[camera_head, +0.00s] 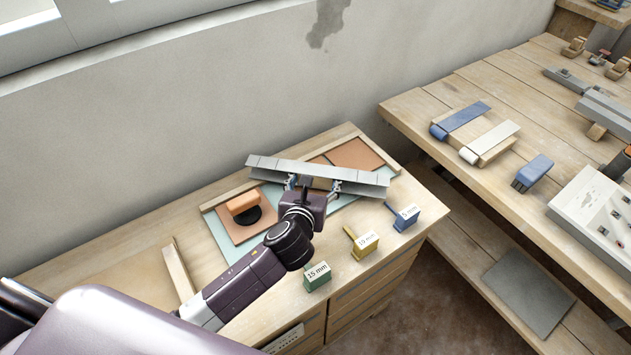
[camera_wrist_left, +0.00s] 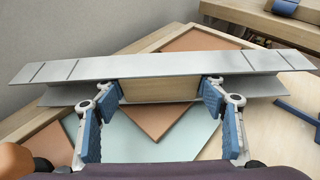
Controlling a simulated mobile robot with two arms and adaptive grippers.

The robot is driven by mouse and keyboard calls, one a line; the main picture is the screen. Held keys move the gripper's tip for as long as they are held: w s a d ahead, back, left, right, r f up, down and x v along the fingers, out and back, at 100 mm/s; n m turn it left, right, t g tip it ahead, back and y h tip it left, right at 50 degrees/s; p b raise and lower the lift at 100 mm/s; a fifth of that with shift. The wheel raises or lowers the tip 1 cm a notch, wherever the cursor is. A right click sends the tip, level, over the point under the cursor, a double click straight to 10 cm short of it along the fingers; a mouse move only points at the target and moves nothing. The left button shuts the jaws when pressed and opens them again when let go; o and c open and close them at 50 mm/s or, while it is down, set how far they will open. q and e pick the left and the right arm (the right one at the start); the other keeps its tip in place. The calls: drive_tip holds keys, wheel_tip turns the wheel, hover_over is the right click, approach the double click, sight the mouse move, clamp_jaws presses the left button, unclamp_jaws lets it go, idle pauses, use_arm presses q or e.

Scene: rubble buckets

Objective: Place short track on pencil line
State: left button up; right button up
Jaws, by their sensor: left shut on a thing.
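The short track is a grey metal channel with crosswise lines near its ends (camera_head: 265,163); it also spans the left wrist view (camera_wrist_left: 160,66). My left gripper (camera_head: 313,185) is shut on a pale wooden block (camera_wrist_left: 160,90) under the middle of the track, one finger at each end, and the track stays with it above the work area. The track's length runs from left to right in the head view. I cannot make out a pencil line; the track and arm cover part of the board. My right gripper is not in view.
Terracotta tiles (camera_head: 363,153) lie on a pale blue-green board (camera_head: 223,238) with wooden edge strips. An orange-handled tool (camera_head: 243,203) rests on a tile. Labelled green (camera_head: 317,277), yellow (camera_head: 364,243) and blue (camera_head: 405,217) blocks stand in front. A second bench (camera_head: 450,85) is at right.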

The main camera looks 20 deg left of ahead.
use_arm(q)
drive_tip(key=shift+f, duration=0.1)
drive_tip(key=o, duration=1)
drive_tip(key=shift+f, duration=0.15)
drive_tip(key=o, duration=0.4)
drive_tip(key=shift+o, duration=0.2)
